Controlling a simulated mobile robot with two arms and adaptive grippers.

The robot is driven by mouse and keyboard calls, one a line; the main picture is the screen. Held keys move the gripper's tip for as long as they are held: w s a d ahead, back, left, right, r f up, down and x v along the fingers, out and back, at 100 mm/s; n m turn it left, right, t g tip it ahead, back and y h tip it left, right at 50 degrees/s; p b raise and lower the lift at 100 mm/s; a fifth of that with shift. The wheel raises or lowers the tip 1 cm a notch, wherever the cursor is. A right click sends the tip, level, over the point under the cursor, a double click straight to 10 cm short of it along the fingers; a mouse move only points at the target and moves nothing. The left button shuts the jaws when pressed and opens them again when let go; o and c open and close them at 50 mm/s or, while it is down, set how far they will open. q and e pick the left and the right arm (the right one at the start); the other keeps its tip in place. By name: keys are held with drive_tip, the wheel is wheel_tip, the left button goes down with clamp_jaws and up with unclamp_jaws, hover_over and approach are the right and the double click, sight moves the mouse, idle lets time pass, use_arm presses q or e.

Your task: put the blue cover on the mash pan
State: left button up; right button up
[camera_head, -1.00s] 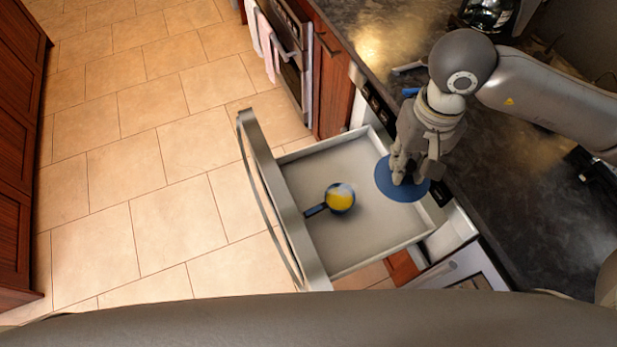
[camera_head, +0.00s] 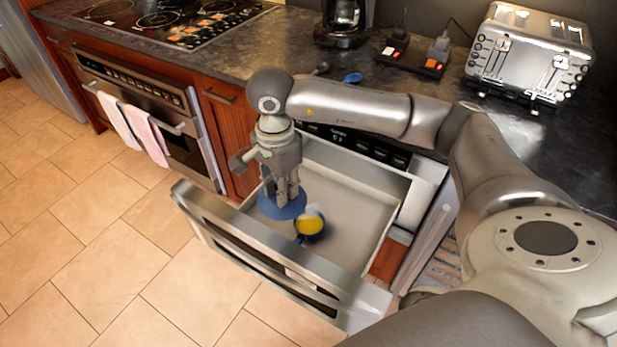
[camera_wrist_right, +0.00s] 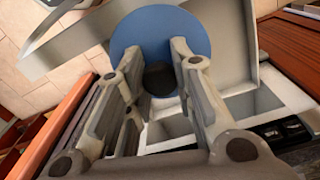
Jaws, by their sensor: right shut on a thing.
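The blue cover (camera_head: 270,206) is a flat round disc with a dark knob. My right gripper (camera_head: 284,196) is shut on it by the knob and holds it over the left part of the open drawer. In the right wrist view the cover (camera_wrist_right: 180,22) lies beyond the fingers (camera_wrist_right: 160,78), with its knob between them. The mash pan (camera_head: 311,224) is small and blue with yellow mash inside. It sits in the drawer just right of the cover, which is beside it in the picture; its handle points to the drawer front. My left gripper is not in view.
The open drawer (camera_head: 365,205) has a raised metal front (camera_head: 255,262) and side walls around the pan. The dark counter (camera_head: 250,62) behind holds a toaster (camera_head: 530,52), a coffee maker and a blue spoon. Tiled floor is free at left.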

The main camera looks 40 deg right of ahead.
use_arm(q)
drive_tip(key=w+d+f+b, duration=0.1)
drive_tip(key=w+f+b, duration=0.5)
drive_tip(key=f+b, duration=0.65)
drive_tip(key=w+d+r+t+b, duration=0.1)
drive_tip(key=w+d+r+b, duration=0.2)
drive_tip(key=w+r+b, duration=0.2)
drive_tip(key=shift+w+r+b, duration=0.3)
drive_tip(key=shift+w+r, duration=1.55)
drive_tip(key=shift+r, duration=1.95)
use_arm(e)
drive_tip(key=w+d+f+m, duration=0.2)
drive_tip(key=d+f+m, duration=0.2)
drive_tip(key=f+m, duration=0.4)
drive_tip(key=w+d+f+m, duration=0.2)
drive_tip(key=d+f+m, duration=0.2)
drive_tip(key=f+m, duration=0.5)
drive_tip(key=w+d+f+m, duration=0.2)
drive_tip(key=d+f+m, duration=0.2)
drive_tip(key=f+m, duration=0.4)
drive_tip(key=shift+w+f, duration=0.35)
drive_tip(key=shift+f, duration=0.45)
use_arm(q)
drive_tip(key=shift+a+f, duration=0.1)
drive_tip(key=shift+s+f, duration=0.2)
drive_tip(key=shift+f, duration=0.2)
